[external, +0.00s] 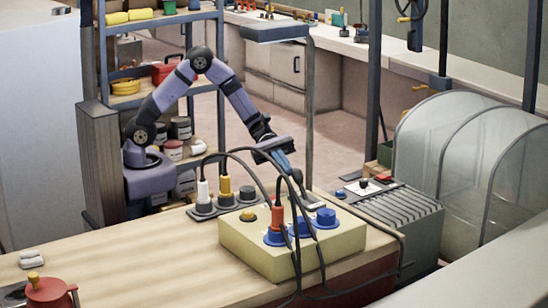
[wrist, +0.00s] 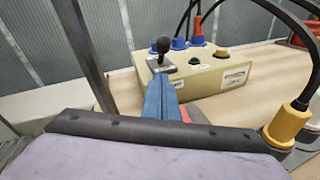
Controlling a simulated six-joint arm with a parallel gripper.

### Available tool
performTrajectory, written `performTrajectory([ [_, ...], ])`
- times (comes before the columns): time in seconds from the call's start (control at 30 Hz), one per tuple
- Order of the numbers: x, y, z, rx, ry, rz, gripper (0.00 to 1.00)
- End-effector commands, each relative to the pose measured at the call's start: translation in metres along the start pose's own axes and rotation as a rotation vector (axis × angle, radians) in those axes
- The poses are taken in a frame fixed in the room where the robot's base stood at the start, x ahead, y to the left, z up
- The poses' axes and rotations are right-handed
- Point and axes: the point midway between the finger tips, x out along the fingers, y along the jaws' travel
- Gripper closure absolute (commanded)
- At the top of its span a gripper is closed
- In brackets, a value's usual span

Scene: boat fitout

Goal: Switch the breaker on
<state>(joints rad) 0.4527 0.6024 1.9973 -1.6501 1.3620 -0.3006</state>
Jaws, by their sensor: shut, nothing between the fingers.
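The breaker is a lever with a round black knob (external: 297,177) on a small grey plate, at the far side of a yellow power box (external: 345,245). In the wrist view the black knob (wrist: 163,46) stands up from its plate (wrist: 160,66) just beyond my fingertips. My gripper (external: 290,170) points down and right, with its blue fingers close to the lever. In the wrist view the gripper (wrist: 161,82) is shut and empty. I cannot tell whether the fingertips touch the lever. The lever's foot is partly hidden by cables in the external view.
Blue sockets (external: 325,218) and a red plug (external: 278,215) sit on the box, with black cables arching over it. A strip with a white plug (external: 203,191) and a yellow plug (external: 225,186) stands left. A red pot (external: 48,292) is front left. The bench's left middle is clear.

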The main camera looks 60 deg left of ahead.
Motion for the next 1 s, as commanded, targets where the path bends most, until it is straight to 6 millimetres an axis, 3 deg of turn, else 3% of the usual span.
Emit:
performTrajectory([
  [0.2,0.037,0.000,0.007,0.002,-0.001,-0.003,1.00],
  [0.4,0.053,0.000,0.023,0.001,0.000,-0.001,1.00],
  [1.0,0.061,0.001,0.030,0.002,0.000,0.000,1.00],
])
